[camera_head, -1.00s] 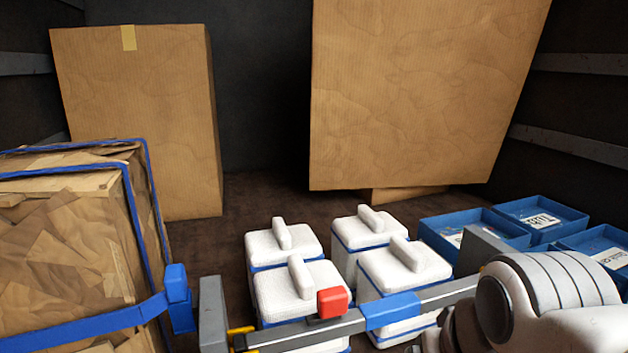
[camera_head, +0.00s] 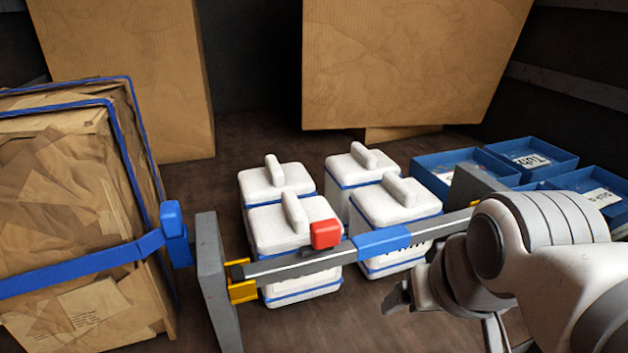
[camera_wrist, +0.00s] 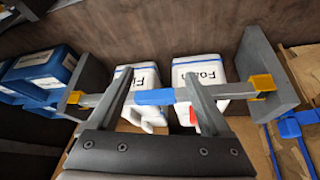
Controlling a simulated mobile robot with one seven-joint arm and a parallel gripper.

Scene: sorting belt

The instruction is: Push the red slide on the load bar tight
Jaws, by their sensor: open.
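The grey load bar (camera_head: 290,264) spans between two grey end plates, in front of white lidded boxes. Its red slide (camera_head: 326,233) stands on top, just left of the blue sleeve (camera_head: 382,240). My gripper (camera_head: 445,318) is open and empty, low and to the right of the red slide on the near side of the bar. In the wrist view my gripper (camera_wrist: 159,74) has its fingers apart, with the blue sleeve (camera_wrist: 155,97) showing between them. The red slide (camera_wrist: 193,115) is mostly hidden behind the right finger there.
A strapped, paper-wrapped load (camera_head: 60,220) stands at the left. White boxes (camera_head: 395,204) sit right behind the bar. Blue bins (camera_head: 530,160) are at the right, and large cartons (camera_head: 400,65) stand at the back. Some floor before the bar is clear.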

